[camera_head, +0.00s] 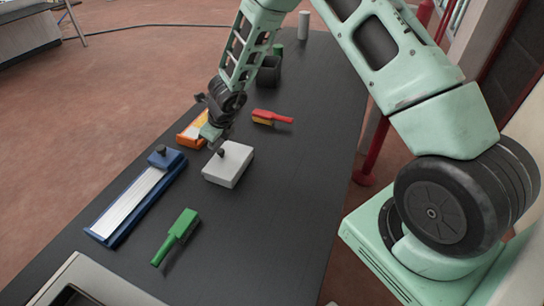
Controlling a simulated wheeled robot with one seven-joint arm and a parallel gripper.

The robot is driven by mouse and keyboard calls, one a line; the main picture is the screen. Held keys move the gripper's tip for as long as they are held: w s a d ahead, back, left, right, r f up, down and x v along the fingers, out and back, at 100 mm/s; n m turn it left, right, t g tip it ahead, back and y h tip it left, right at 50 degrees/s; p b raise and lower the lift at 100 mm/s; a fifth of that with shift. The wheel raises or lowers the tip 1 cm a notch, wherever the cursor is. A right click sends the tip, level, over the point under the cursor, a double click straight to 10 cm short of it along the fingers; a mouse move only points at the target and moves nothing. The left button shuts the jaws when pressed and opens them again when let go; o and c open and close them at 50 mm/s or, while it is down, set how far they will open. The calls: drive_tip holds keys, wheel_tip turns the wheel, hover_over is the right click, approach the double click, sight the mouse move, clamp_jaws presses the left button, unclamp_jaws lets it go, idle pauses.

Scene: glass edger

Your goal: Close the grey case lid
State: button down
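The grey case (231,168) is a small pale box on the dark bench, near the middle of the view. Its top looks flat, with no lid standing up from it, but I cannot tell whether the lid is fully down. A small dark knob (221,152) shows at its far left edge. My gripper (214,142) points down just behind and left of the case, close to the knob. I cannot tell whether it touches the case. The fingers are small and dark here, so their opening is unclear.
An orange tool (190,137) lies right by my gripper. A red brush (272,117) lies behind the case. A blue-framed tool (112,232) lies left and a green brush (177,236) in front. A dark cup (268,72) stands farther back. Bare bench lies right of the case.

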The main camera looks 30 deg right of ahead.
drive_tip(key=shift+w+a+f, duration=0.15)
drive_tip(key=shift+w+f, duration=0.05)
drive_tip(key=shift+f, duration=0.15)
idle(0.5)
drive_tip(key=p+v, duration=0.7)
drive_tip(key=v, duration=1)
drive_tip(key=s+a+n+g+y+b, duration=0.1)
drive_tip(key=s+a+n+y+b, duration=0.2)
drive_tip(key=s+a+n+b, duration=1.1)
drive_tip(key=s+d+f+n+g+h+b, duration=0.1)
drive_tip(key=s+d+f+n+h+b, duration=0.1)
drive_tip(key=s+n, duration=0.7)
drive_tip(key=s+d+f+n+g+h+b, duration=0.1)
drive_tip(key=s+d+f+n+g+h, duration=0.1)
drive_tip(key=s+n, duration=0.7)
drive_tip(key=n, duration=0.5)
drive_tip(key=shift+s+d+f+n+b, duration=0.2)
drive_tip(key=shift+d+n+b, duration=0.1)
drive_tip(key=shift+b, duration=0.05)
